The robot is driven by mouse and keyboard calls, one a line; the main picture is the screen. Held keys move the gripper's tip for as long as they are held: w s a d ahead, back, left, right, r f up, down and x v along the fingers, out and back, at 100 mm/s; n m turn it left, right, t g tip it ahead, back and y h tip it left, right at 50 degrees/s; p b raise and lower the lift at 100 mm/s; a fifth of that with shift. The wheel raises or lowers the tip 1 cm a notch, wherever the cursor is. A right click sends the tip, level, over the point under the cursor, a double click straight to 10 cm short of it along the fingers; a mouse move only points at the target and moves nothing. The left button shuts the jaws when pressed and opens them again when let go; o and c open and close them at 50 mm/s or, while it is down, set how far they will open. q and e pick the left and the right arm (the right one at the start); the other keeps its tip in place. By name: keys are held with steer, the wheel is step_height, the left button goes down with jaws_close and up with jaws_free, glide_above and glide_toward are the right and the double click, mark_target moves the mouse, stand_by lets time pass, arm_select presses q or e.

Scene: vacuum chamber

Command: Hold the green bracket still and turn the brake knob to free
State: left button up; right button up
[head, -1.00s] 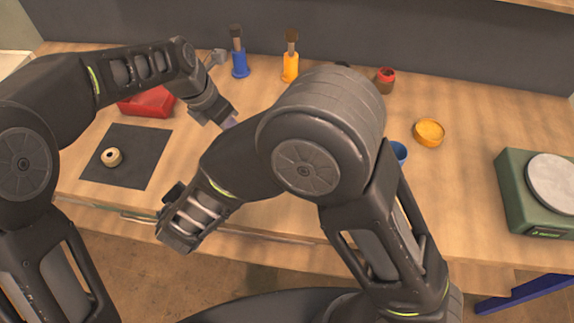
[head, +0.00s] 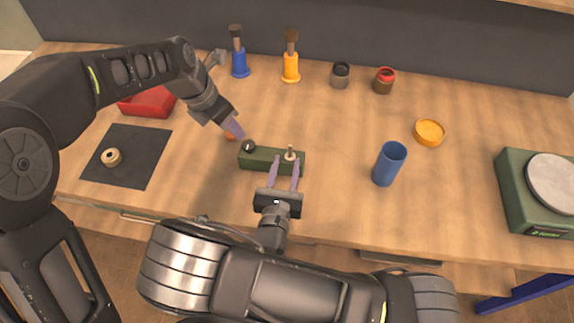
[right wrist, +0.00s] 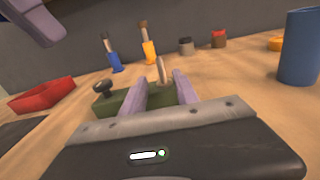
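The green bracket (head: 264,162) lies on the bench in the middle, long side roughly left to right. A black round knob (head: 248,146) stands at its left end, and a pale upright peg on a round base (head: 290,154) at its right end. I cannot tell which is the brake knob. My right gripper (head: 285,164) is open at the bracket's near right side. In the right wrist view its fingers (right wrist: 158,92) are apart, with the peg (right wrist: 162,70) between and beyond them. My left gripper (head: 237,133) points down beside the black knob; its finger gap is unclear.
A blue cup (head: 387,168) stands right of the bracket. Blue (head: 239,62) and yellow (head: 291,66) handled tools and two small jars stand behind. A red tray (head: 148,103), dark mat (head: 125,160) with a ring, orange dish (head: 429,131) and green scale (head: 520,205) lie around.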

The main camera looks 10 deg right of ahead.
steer(key=shift+d+r, duration=0.1)
steer(key=shift+d, duration=0.05)
steer(key=shift+x, duration=3.9)
steer(key=shift+d, duration=0.1)
steer(key=shift+c, duration=0.3)
jaws_close()
